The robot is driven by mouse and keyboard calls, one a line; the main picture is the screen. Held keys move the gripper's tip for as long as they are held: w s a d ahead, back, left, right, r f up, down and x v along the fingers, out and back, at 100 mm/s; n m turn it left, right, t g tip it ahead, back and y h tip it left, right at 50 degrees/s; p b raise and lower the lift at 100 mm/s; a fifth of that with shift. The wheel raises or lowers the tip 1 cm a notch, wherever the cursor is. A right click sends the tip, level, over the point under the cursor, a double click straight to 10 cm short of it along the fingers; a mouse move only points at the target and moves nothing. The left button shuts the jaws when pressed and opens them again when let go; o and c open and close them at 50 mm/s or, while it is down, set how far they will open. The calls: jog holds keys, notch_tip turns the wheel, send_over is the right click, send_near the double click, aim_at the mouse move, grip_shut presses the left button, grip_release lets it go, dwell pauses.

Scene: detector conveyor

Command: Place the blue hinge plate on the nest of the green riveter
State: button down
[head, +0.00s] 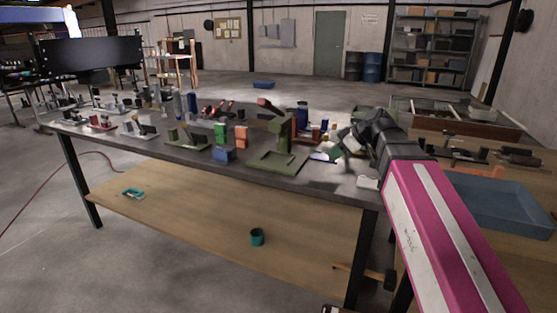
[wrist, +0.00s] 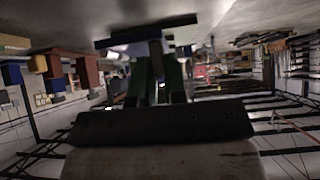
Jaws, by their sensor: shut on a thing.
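A green riveter (head: 285,132) with a reddish lever stands near the right end of the workbench, on a flat green base (head: 270,163). Its nest is too small to make out. My gripper (head: 337,149) is just right of the riveter, low over the bench end. In the wrist view my gripper (wrist: 158,75) is shut on a flat blue plate (wrist: 113,42), seen nearly edge-on beyond the fingers. In the head view the plate is small and partly hidden by the gripper. I cannot tell whether it touches anything; it appears beside the riveter, apart from its base.
A blue block (head: 223,155), an orange block (head: 241,136) and a green block (head: 220,133) stand left of the riveter. Other devices crowd the bench's left. A blue tray (head: 500,228) lies on the right-hand table.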

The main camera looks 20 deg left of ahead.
jog(key=a, duration=0.6)
jog(key=w+a, duration=0.1)
jog(key=a, duration=1)
jog(key=shift+w+a, duration=0.15)
jog(key=shift+a, duration=0.25)
jog(key=shift+a+f, duration=0.15)
jog(key=shift+a, duration=0.1)
jog(key=shift+d+f, duration=0.1)
jog(key=shift+f, duration=1.5)
jog(key=c, duration=1.2)
grip_release()
jog(key=shift+o, duration=0.2)
jog(key=w+v, duration=0.1)
jog(key=v, duration=1.1)
jog(key=shift+s, duration=0.4)
jog(key=shift+r, duration=0.1)
